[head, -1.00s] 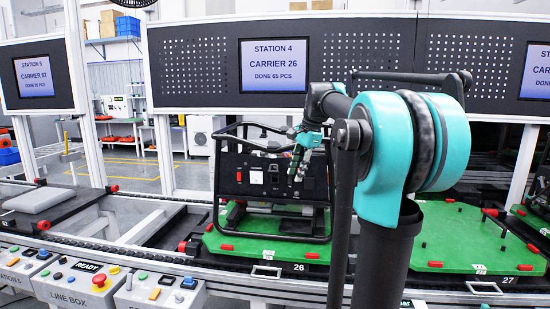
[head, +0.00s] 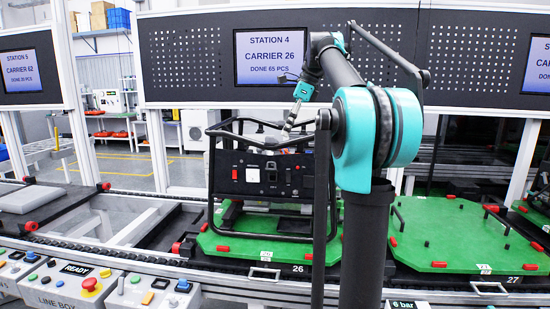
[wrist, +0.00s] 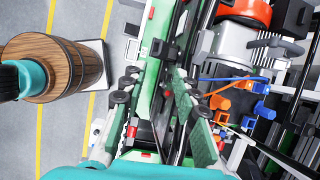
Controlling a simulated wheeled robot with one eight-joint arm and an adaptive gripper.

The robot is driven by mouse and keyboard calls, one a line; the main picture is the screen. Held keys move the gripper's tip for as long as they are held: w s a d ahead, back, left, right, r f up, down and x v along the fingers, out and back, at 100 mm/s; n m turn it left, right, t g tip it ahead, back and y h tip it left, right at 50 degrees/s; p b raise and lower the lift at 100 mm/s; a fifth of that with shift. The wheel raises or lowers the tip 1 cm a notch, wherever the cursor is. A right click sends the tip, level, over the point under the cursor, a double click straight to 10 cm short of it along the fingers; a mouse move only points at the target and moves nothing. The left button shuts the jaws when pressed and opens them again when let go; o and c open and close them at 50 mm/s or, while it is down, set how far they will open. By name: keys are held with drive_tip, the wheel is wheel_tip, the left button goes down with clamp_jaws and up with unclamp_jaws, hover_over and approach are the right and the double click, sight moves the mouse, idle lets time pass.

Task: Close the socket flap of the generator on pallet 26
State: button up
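The generator (head: 253,190), a black tubular frame with a dark front panel, stands upright on the green pallet 26 (head: 230,244). Its panel carries a red switch, a white label and dark socket fittings (head: 272,172). The socket flap cannot be told apart clearly, so its position is unclear. My gripper (head: 289,128) is above the panel, near the frame's top bar, pointing down. In the wrist view my gripper (wrist: 163,85) shows its two fingers apart with nothing held between them. The generator's engine (wrist: 238,45) lies to their right, with orange and blue connectors.
Pallet 27 (head: 460,235) stands to the right on the conveyor with no generator on it. A line box (head: 75,285) with buttons is at the front left. The perforated board with the station screen (head: 270,57) rises behind. A wooden barrel-like object (wrist: 65,68) shows in the wrist view.

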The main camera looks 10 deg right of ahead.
drive_tip(key=x, duration=1.1)
drive_tip(key=shift+a+f, duration=0.1)
clamp_jaws()
